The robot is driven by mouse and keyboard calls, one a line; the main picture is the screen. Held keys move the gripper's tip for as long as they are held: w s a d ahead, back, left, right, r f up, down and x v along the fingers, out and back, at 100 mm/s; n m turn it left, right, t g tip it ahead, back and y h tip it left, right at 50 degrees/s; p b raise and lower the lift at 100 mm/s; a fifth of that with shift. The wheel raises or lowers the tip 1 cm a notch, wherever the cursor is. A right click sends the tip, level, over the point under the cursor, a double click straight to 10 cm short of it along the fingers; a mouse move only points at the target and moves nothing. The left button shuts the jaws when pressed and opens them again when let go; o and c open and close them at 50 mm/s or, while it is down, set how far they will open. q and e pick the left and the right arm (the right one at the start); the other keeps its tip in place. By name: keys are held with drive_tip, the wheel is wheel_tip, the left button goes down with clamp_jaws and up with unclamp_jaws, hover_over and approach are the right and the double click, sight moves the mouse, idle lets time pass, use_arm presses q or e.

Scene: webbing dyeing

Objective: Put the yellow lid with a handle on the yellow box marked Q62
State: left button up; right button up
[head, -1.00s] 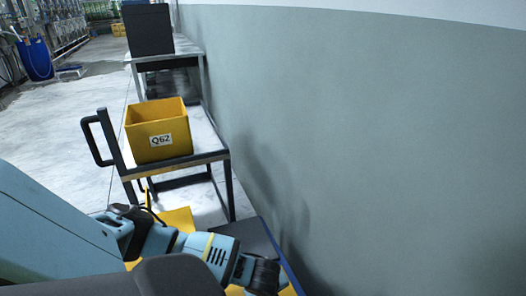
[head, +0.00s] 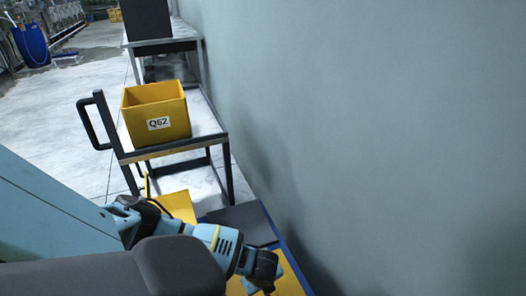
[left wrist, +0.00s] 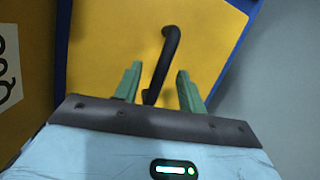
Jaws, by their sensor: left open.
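The yellow box marked Q62 (head: 158,116) stands open-topped on a dark-framed trolley (head: 172,149) in the head view. The yellow lid (left wrist: 100,40) with a black bar handle (left wrist: 170,50) lies flat in the left wrist view. Part of it also shows at the bottom of the head view (head: 289,282), partly behind my left arm. My left gripper (left wrist: 158,70) is open, its green fingers on either side of the handle. I cannot tell whether they touch it. My right gripper is not in view.
The lid lies on a blue-edged surface (head: 284,240) beside the wall, with a dark grey panel (head: 240,222) behind it. Another yellow object (head: 178,203) is left of the panel. A yellow side with a partial label (left wrist: 18,75) borders the lid in the wrist view.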

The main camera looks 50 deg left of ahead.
use_arm(q)
drive_tip(key=shift+b+x, duration=0.3)
drive_tip(key=shift+x, duration=1)
clamp_jaws()
